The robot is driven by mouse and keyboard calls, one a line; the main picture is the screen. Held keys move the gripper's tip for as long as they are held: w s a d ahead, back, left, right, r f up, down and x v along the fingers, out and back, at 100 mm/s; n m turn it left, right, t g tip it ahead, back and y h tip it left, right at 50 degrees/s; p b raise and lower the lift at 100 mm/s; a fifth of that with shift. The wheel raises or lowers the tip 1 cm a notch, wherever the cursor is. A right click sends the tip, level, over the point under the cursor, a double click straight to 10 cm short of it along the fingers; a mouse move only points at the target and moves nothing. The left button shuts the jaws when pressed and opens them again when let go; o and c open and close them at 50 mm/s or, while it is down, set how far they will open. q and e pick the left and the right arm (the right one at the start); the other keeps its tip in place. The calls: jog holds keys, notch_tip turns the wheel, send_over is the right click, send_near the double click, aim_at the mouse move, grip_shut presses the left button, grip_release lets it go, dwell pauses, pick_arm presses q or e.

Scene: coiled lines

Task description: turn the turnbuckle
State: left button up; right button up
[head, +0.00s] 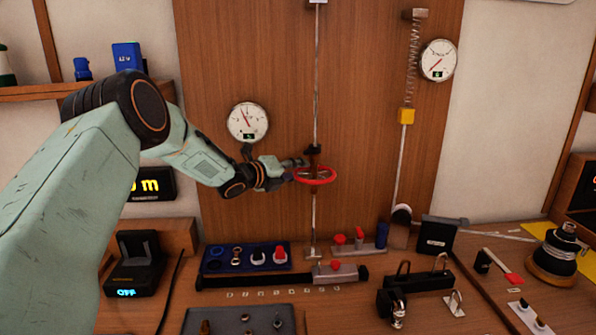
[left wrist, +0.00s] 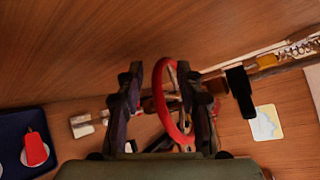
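The turnbuckle's red ring (head: 318,181) sits around a thin vertical rod (head: 316,100) in front of the wooden panel, with dark fittings at its middle. My left gripper (head: 292,170) reaches in from the left, at the height of the ring and right beside it. In the left wrist view, the two fingers of my left gripper (left wrist: 163,108) stand apart, with the red ring (left wrist: 158,90) between them. A gap shows beside the fingers; I cannot tell whether either touches. The turnbuckle's body is partly hidden by the fingers and ring. My right gripper is not in view.
Round gauges (head: 248,122) (head: 438,60) hang on the panel. A spring with a yellow block (head: 406,116) hangs at the right. The bench below holds a blue tray (head: 215,266), a black bracket (head: 425,281) and a dark spool (head: 556,255). Air around the rod is mostly clear.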

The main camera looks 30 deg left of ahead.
pick_arm(q)
jog(key=shift+s+a+r, duration=0.1)
jog(key=shift+a, duration=0.05)
jog(key=shift+w+f, duration=0.2)
jog(key=shift+w, duration=0.1)
jog(key=shift+c, duration=0.3)
jog(key=shift+w, duration=0.1)
jog(key=shift+c, duration=1.5)
jog(key=shift+s+r, duration=0.2)
jog(key=shift+s, duration=0.05)
grip_shut()
